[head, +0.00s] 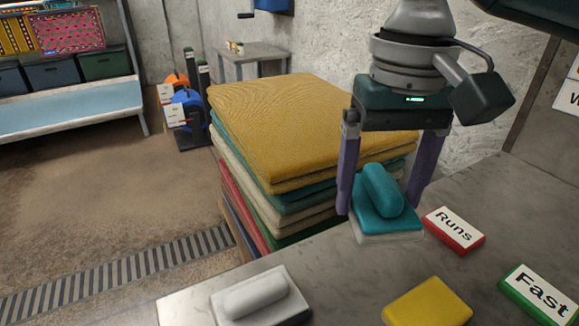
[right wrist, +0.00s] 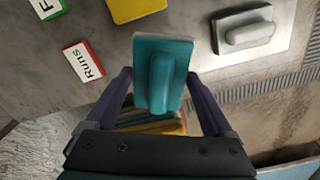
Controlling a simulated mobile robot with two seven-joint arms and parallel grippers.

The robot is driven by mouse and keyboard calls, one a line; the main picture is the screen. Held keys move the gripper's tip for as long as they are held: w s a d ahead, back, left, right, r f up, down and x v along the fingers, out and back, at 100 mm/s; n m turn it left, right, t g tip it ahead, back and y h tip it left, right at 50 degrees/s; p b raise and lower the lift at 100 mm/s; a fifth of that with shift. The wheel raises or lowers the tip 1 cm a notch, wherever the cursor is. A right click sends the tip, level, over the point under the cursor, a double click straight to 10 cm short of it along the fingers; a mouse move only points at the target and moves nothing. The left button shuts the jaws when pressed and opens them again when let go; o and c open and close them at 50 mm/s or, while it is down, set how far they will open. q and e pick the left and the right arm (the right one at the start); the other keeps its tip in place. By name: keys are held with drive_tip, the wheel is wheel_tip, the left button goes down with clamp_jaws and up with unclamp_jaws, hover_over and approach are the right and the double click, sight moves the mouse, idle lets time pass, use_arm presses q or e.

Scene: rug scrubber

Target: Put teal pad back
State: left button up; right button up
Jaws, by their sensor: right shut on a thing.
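The teal pad (head: 382,205) is a flat block with a rounded teal handle on top and a pale underside. My right gripper (head: 388,208) comes down from above with its two purple fingers on either side of the pad, shut on it. The right wrist view also shows the teal pad (right wrist: 163,75) between the fingers. My left gripper is not in view.
A grey pad with a handle (head: 260,298) lies at the table's front left. A yellow block (head: 428,303), a red "Runs" block (head: 454,230) and a green "Fast" block (head: 538,296) lie to the right. A stack of folded rugs (head: 300,130) stands behind the table edge.

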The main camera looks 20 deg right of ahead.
sight(383, 179)
wheel_tip(383, 179, down, 9)
drive_tip(key=shift+r+b, duration=0.1)
drive_tip(key=shift+b, duration=0.75)
drive_tip(key=o, duration=1)
wheel_tip(383, 179, up, 12)
drive_tip(key=p, duration=0.2)
drive_tip(key=shift+r+p, duration=0.1)
drive_tip(key=shift+p, duration=0.25)
